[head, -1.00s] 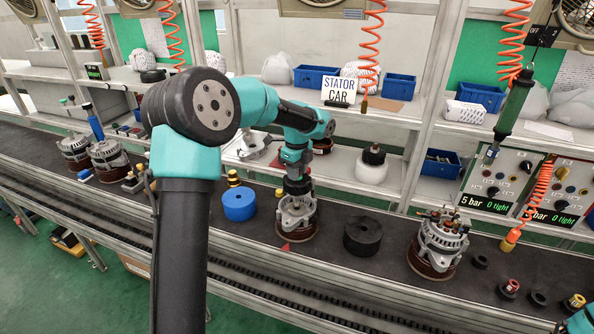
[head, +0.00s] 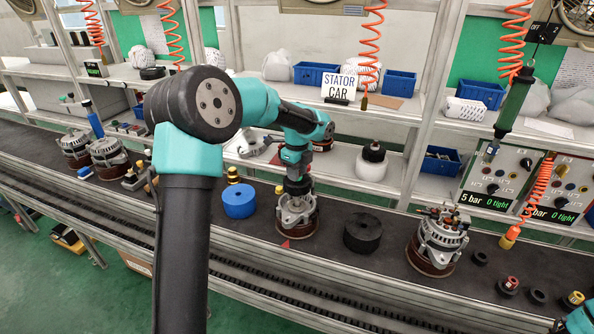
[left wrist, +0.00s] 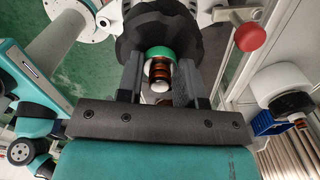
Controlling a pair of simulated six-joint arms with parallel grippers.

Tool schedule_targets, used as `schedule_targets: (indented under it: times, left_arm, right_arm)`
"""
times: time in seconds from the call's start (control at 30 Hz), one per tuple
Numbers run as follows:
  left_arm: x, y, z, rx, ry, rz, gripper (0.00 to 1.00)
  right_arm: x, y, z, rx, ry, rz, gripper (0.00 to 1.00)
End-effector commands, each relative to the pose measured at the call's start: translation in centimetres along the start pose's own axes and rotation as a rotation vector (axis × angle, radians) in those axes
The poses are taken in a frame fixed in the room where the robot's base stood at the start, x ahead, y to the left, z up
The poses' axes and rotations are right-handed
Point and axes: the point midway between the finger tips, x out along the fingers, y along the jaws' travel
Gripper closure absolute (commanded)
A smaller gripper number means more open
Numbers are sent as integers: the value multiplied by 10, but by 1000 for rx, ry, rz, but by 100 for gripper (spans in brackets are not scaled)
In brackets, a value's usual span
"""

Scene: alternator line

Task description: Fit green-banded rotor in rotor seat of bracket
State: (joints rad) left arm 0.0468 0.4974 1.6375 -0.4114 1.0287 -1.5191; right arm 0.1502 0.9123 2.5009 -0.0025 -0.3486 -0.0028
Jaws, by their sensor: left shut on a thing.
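The green-banded rotor (left wrist: 160,54) is between the two fingers of my left gripper (left wrist: 160,82), which is shut on it. The left wrist view shows its green band, copper-coloured rings and dark toothed body. In the head view my left gripper (head: 297,188) points down right over the silver bracket (head: 296,212), which stands on a brown round base on the bench. The gripper hides most of the rotor there. I cannot tell how deep the rotor sits in the seat. My right gripper is not in view.
A blue cylinder (head: 238,201) stands left of the bracket and a black ring (head: 362,233) to its right. A fuller alternator (head: 438,242) stands farther right. A hanging green screwdriver (head: 512,108) and orange coiled hoses are at the right. Shelves run behind.

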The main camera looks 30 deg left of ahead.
Motion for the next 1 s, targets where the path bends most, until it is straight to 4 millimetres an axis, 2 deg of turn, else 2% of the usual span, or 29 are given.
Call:
schedule_targets:
  times: [1.0]
  left_arm:
    - [12,0,1,0,-2,-5,100]
  right_arm:
    - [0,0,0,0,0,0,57]
